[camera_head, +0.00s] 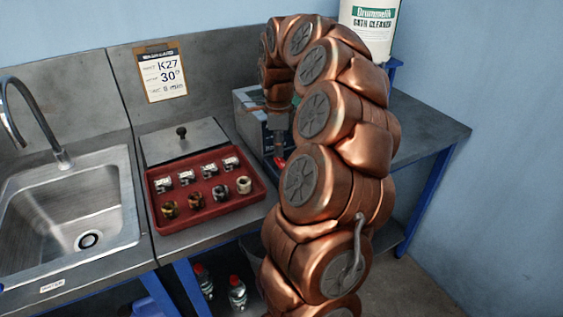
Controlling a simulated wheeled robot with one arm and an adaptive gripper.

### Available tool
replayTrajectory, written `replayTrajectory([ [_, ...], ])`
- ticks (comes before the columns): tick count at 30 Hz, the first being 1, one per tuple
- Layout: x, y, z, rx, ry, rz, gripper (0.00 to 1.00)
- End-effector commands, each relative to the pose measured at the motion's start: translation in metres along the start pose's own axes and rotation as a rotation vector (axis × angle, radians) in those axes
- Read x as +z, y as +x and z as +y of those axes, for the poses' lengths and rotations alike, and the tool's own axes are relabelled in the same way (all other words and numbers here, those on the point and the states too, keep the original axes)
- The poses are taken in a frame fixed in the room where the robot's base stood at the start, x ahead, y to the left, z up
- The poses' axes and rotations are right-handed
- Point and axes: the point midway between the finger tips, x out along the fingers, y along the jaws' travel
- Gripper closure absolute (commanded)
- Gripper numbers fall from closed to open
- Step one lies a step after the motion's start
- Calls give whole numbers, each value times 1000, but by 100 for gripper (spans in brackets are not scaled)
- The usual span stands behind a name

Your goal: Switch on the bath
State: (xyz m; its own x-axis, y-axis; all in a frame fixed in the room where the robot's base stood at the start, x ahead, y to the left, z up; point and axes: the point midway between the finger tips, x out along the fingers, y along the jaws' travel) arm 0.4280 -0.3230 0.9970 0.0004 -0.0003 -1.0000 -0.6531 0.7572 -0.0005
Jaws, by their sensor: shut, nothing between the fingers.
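A grey box-shaped unit (247,101) stands on the bench behind my arm, its front partly covered by my arm. A steel lid with a black knob (181,133) lies on the bench to its left. I cannot tell for certain which of these is the bath. My gripper (279,149) points down in front of the grey unit. It is small and partly hidden by my arm; it is shut and empty. A small red part (280,163) shows at its tip; I cannot tell if they touch. No switch is clearly readable.
A red tray (233,206) holds several small metal and dark pieces. A sink (70,215) with a tap is at left. A notice (161,72) is on the backsplash. A white tub (369,25) stands at back right. Bare bench (425,125) lies right of my arm.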

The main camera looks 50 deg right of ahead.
Motion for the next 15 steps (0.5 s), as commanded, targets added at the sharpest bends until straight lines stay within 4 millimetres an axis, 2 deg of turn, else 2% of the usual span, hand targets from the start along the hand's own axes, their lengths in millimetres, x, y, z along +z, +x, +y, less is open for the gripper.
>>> replayTrajectory([
  [15, 0, 7, 0, 0, 0, 0, 100],
])
